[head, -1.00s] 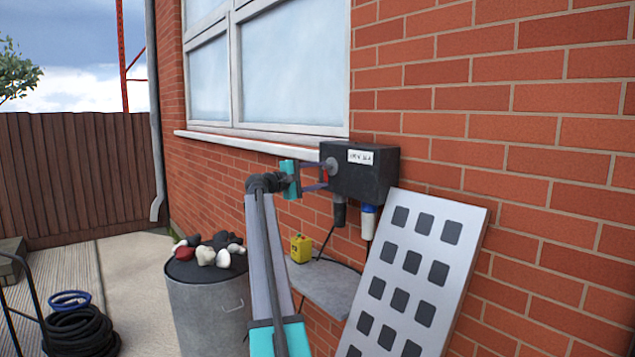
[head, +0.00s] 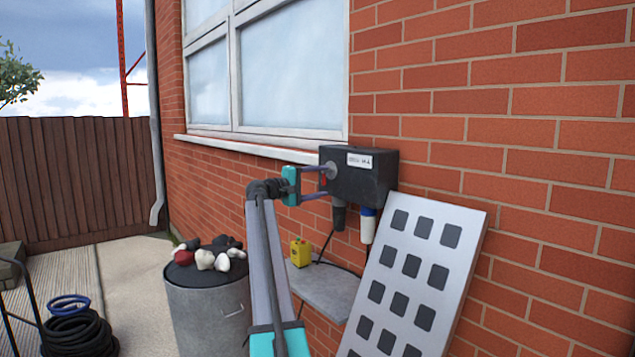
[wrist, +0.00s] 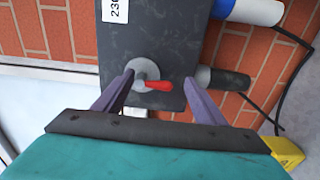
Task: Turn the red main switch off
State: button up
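The red main switch (wrist: 158,85) is a short red lever on a round grey disc on the face of a dark box (head: 368,182). In the wrist view the lever points right across the box. My gripper (wrist: 159,77) is open, its two purple fingers on either side of the lever. The right fingertip is apart from the lever's tip; the left finger is close to the disc's edge. In the head view my gripper (head: 328,181) is at the left face of the box, and the red lever cannot be made out there.
A black plug (head: 339,215) and a blue-white plug (head: 367,225) hang under the box. A grey panel (head: 448,270) leans on the brick wall at right. A yellow box (head: 300,253) sits on a grey shelf (head: 325,290) below. A bin (head: 210,310) with stones stands left.

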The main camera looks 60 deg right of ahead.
jog(key=shift+w, duration=0.1)
dwell(0.3)
jog(key=shift+r, duration=0.1)
jog(key=shift+w+a, duration=0.15)
jog(key=shift+a, duration=0.05)
jog(key=b+v, duration=0.1)
jog(key=v, duration=1.2)
jog(key=shift+a+b, duration=0.2)
jog(key=shift+b, duration=0.1)
